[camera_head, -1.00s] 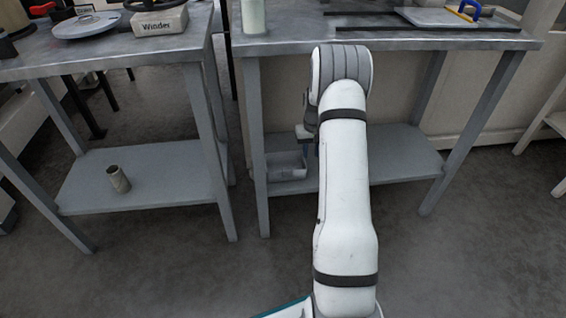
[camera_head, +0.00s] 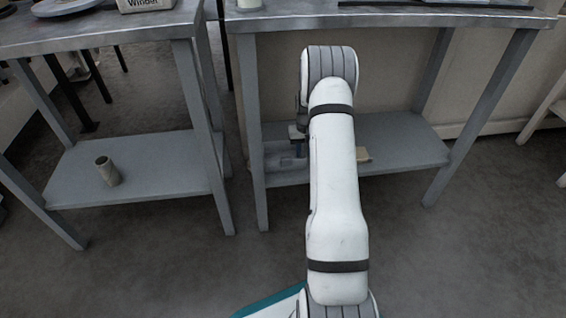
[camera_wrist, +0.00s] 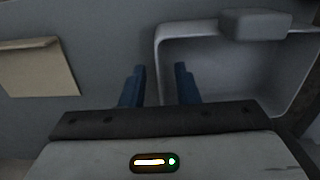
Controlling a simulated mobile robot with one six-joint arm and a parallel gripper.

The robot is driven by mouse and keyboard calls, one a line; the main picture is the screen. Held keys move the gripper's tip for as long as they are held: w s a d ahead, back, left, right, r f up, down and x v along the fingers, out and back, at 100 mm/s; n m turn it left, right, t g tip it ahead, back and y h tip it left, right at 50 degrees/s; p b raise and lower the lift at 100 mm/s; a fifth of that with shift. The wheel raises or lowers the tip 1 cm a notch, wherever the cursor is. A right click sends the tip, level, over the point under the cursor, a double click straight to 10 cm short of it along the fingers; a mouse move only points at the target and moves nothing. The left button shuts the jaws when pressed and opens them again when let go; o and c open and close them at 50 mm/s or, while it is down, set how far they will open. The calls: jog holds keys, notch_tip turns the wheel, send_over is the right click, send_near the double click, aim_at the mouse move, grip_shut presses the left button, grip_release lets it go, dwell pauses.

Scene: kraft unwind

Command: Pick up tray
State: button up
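The tray (camera_wrist: 238,75) is a light grey, shallow, round-cornered container with a raised block (camera_wrist: 255,24) on its rim. In the head view the tray (camera_head: 277,161) lies on the lower shelf of the right-hand table, partly hidden by my arm. My gripper (camera_wrist: 160,76) has two blue fingers standing apart. In the wrist view the tray's left wall lies between the fingers, with the right finger over the tray's inside. I cannot tell whether they touch the wall. In the head view my gripper (camera_head: 298,148) is over the tray.
A tan flat item (camera_wrist: 38,68) lies on the shelf left of the tray in the wrist view. The right table's top (camera_head: 400,20) is above my gripper, with legs on both sides.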

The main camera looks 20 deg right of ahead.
jog(key=shift+r, duration=0.1)
grip_shut()
dwell(0.5)
jog(key=shift+r+p, duration=0.4)
jog(key=shift+r, duration=0.05)
notch_tip(320, 180, up, 4)
jog(key=shift+f+p, duration=0.25)
jog(key=shift+p, duration=0.95)
jog(key=s+a+p, duration=0.2)
jog(key=s, duration=0.6)
jog(key=s+a+p, duration=0.2)
jog(key=s+a, duration=0.1)
jog(key=s, duration=0.6)
jog(key=shift+s+f, duration=0.2)
jog(key=shift+f, duration=0.25)
